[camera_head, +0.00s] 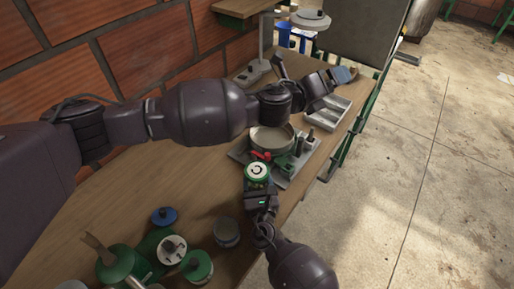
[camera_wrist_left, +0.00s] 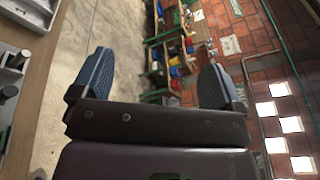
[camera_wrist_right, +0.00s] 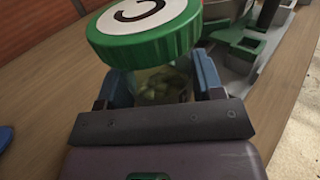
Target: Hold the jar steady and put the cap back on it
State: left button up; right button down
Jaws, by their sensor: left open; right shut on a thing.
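A green cap with a white top and a black curved mark (camera_head: 257,171) shows in the head view, just beyond my right gripper (camera_head: 259,193). In the right wrist view the cap (camera_wrist_right: 145,25) is over the mouth of a clear jar with pale contents (camera_wrist_right: 162,86). I cannot tell whether the cap is seated or only resting there. My right gripper (camera_wrist_right: 163,90) is shut on the jar, one blue finger on each side. My left gripper (camera_head: 342,75) is far from the jar, near the table's far end. In the left wrist view it (camera_wrist_left: 160,80) is open and empty.
A round pan (camera_head: 272,139) on a grey device stands just beyond the jar. A metal tray (camera_head: 328,112) lies further back. Several containers, including a green-lidded one (camera_head: 197,266) and a grey one (camera_head: 226,232), crowd the near table. A brick wall borders the left.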

pick_arm(q)
jog(key=w+a+f+n+t+y, duration=0.25)
jog(key=a+n+y, duration=0.25)
jog(key=n, duration=0.8)
jog(key=n+g+y, duration=0.8)
jog(key=n+g, duration=0.4)
jog(key=n, duration=1.2)
send_over(257, 170)
jog(key=f, duration=1.1)
jog(key=shift+w+d, duration=0.15)
jog(key=shift+w, duration=0.2)
jog(key=shift+s+n+g+y, duration=0.3)
jog(key=shift+s+n+g, duration=0.05)
jog(key=shift+s+n, duration=0.05)
jog(key=shift+f, duration=0.1)
jog(key=shift+a+f, duration=0.2)
jog(key=shift+f, duration=3.8)
jog(key=shift+c, duration=0.2)
